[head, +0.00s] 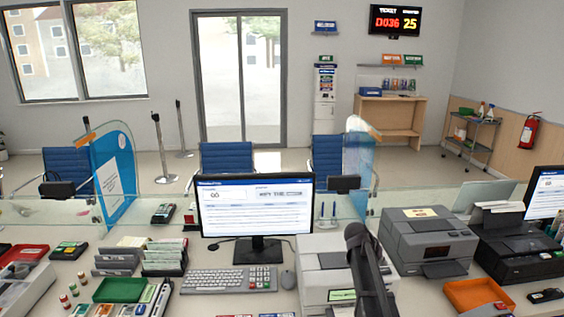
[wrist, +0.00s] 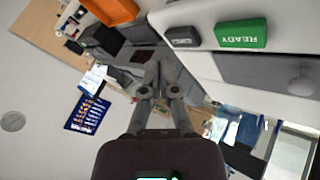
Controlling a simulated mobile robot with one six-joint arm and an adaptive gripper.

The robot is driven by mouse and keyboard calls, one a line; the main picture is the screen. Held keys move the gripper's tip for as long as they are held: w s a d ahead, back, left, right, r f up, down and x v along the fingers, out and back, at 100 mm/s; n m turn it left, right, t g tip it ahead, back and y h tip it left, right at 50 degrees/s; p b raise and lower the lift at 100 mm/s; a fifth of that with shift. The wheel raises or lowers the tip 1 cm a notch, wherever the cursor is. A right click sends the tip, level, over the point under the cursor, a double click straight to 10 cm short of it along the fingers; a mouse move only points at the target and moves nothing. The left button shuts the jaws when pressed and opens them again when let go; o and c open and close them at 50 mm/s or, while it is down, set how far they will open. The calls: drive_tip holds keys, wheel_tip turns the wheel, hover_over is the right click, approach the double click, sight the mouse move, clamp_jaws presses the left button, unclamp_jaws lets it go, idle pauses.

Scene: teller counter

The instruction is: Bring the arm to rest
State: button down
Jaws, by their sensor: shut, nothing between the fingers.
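My gripper (wrist: 156,76) shows in the wrist view with its two grey fingers drawn together and nothing between them. Its fingertips are over the gap beside a white machine (wrist: 200,75) with an upside-down green READY label (wrist: 240,33); I see no contact. In the head view, a dark part of my arm rises in front of the white printer (head: 320,262), right of the middle, and hides part of it.
The monitor (head: 256,207) and keyboard (head: 228,280) stand left of my arm. A grey printer (head: 428,240), a black printer (head: 515,245) and an orange tray (head: 474,293) are to the right. A clear partition (head: 359,165) stands behind.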

drive_tip(key=s+a+f+n+g+y, duration=0.1)
drive_tip(key=s+a+y, duration=0.3)
drive_tip(key=s+a, duration=0.5)
drive_tip(key=s+a+f+n+g+y, duration=0.1)
drive_tip(key=s+a+f+n+y, duration=0.2)
drive_tip(key=s+a, duration=0.7)
drive_tip(key=s+n, duration=0.1)
drive_tip(key=s, duration=0.2)
drive_tip(key=shift+s+a+f+n+y, duration=0.15)
drive_tip(key=shift+s+a+n+y, duration=0.15)
drive_tip(key=shift+y, duration=0.1)
drive_tip(key=shift+d, duration=0.1)
idle(1.9)
